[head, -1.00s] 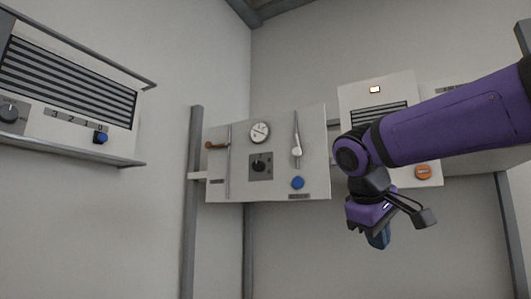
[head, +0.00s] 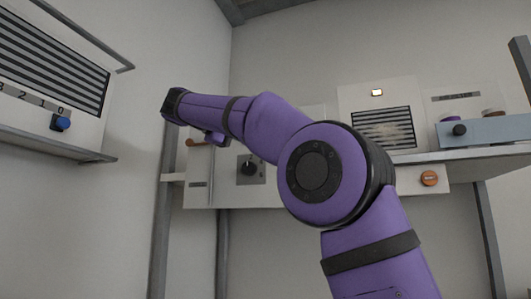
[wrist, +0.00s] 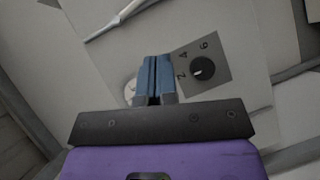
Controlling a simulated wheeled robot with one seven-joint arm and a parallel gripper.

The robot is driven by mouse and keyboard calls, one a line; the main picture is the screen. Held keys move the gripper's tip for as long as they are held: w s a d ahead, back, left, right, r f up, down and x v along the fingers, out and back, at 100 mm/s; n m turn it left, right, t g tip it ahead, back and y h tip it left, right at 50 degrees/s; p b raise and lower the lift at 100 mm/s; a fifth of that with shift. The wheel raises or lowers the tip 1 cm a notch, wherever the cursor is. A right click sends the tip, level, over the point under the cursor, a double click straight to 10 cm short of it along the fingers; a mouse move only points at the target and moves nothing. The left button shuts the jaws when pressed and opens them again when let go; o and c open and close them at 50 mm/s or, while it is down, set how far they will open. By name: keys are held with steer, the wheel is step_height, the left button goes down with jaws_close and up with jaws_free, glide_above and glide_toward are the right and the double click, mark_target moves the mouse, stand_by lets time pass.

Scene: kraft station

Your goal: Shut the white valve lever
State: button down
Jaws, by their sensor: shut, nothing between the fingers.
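The white valve lever (wrist: 130,10) shows at the upper left of the wrist view, cut by the top edge. It lies nearly along its grey pipe. In the head view my arm hides it. My gripper (wrist: 157,62) shows only in the wrist view, its blue fingers closed together and empty. The fingertips are in front of the panel (wrist: 230,30), between the round gauge (wrist: 130,90) and the black rotary knob (wrist: 203,68), and they partly cover the gauge. The lever is apart from the fingers, beyond their tips to the upper left.
In the head view the black knob (head: 249,168) and an orange-brown lever (head: 195,143) show around my arm. A vented panel with a blue slider (head: 60,123) is on the left wall. A grey-blue box (head: 487,131) stands on a shelf at right, with an orange knob (head: 429,178) below.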

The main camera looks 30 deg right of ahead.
steer(key=shift+w+a+r, duration=0.3)
steer(key=shift+a+r, duration=0.1)
steer(key=shift+a, duration=0.3)
steer(key=s+x, duration=0.3)
steer(key=x, duration=1)
steer(key=shift+f, duration=0.25)
